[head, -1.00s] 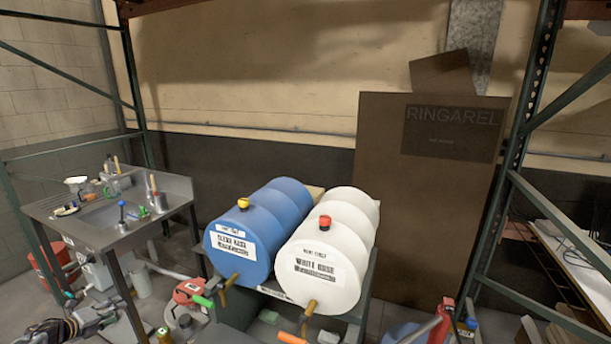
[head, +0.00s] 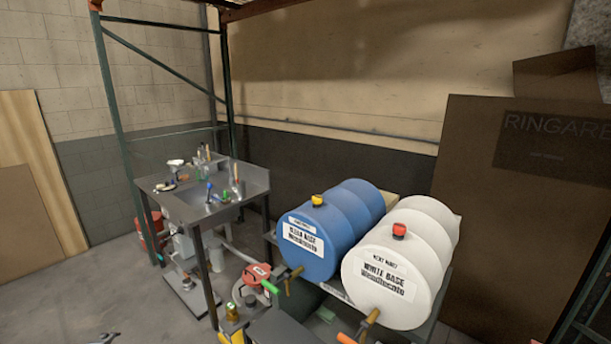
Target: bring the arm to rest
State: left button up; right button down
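No single task object stands out. A small dark piece (head: 103,338) at the bottom edge on the left looks like the tip of my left gripper. Too little of it shows to tell whether it is open or shut, or whether it holds anything. The rest of my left arm is below the picture. My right gripper is not in view.
A blue drum (head: 330,232) and a white drum (head: 410,262) lie on a rack. A metal workbench (head: 165,200) with small tools stands left of them. A red-topped can (head: 256,274) is below. The floor (head: 60,300) at lower left looks clear.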

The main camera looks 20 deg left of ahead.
pick_arm(q)
jog(key=s+a+f+n+g+y, duration=0.1)
jog(key=s+a+n+g, duration=0.15)
jog(key=s, duration=0.55)
jog(key=s+a+f+n+g+y, duration=0.1)
jog(key=s+a+n+g, duration=0.15)
jog(key=s, duration=0.65)
jog(key=s+d+f+n+h, duration=0.1)
jog(key=s+d+f+h, duration=0.1)
jog(key=d+f, duration=0.75)
jog(key=s+d+f+h, duration=0.1)
jog(key=s+d+f, duration=0.35)
jog(key=d, duration=0.75)
jog(key=s+d+f+n+h, duration=0.1)
jog(key=d+f+h, duration=0.1)
jog(key=d+f, duration=0.8)
jog(key=s+d+f+n+h, duration=0.1)
jog(key=d+f+h, duration=0.1)
jog(key=d, duration=1.6)
jog(key=s+d+f+h, duration=0.1)
jog(key=d+f, duration=0.4)
jog(key=d, duration=1.4)
jog(key=shift+d+n+g+h, duration=0.3)
jog(key=shift+n+h, duration=0.1)
jog(key=shift+h, duration=0.2)
